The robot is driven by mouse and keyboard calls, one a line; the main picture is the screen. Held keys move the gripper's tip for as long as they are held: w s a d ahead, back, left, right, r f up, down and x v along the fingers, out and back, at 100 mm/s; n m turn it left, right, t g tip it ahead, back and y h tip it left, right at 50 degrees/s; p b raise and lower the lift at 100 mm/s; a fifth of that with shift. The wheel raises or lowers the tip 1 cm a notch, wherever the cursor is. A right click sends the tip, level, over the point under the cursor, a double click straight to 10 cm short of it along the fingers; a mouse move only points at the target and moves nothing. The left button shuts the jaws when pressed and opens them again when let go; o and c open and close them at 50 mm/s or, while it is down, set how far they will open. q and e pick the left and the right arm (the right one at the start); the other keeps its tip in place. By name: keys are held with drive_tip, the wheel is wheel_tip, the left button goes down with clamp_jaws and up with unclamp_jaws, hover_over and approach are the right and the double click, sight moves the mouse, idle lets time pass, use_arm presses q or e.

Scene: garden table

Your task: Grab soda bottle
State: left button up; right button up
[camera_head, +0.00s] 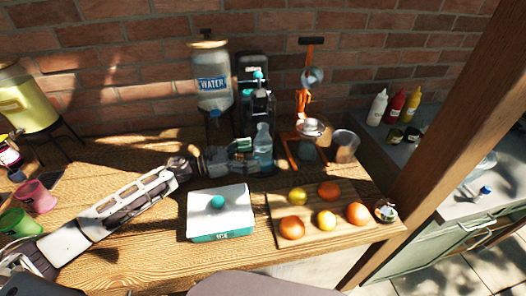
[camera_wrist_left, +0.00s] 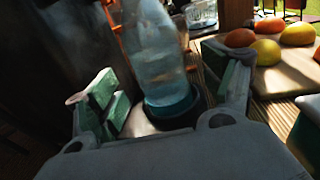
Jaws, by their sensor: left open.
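My left gripper (camera_head: 232,158) reaches in from the left and is open around the bottle's near side. In the left wrist view the gripper (camera_wrist_left: 170,95) shows a gap between its fingers and the bottle. My right gripper is not in view.
A white and teal box (camera_head: 219,212) sits just in front of my left gripper. A cutting board (camera_head: 262,207) with several fruits lies to the right. A water dispenser (camera_head: 211,85) stands behind. An orange juicer (camera_head: 303,105) and a glass (camera_head: 345,145) stand right of the bottle.

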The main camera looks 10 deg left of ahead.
sight(255, 153)
use_arm(q)
drive_tip(key=shift+w+d+r, duration=0.1)
drive_tip(key=shift+w+d, duration=0.25)
drive_tip(key=shift+d, duration=0.2)
drive_tip(key=shift+w+d+p, duration=0.35)
drive_tip(key=shift+d+p, duration=0.05)
drive_tip(key=shift+d, duration=0.1)
drive_tip(key=shift+x, duration=0.85)
drive_tip(key=shift+d, duration=0.1)
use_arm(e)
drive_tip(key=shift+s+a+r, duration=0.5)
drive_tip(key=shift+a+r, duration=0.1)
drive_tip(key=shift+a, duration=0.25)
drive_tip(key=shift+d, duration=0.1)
use_arm(q)
drive_tip(key=c, duration=1.6)
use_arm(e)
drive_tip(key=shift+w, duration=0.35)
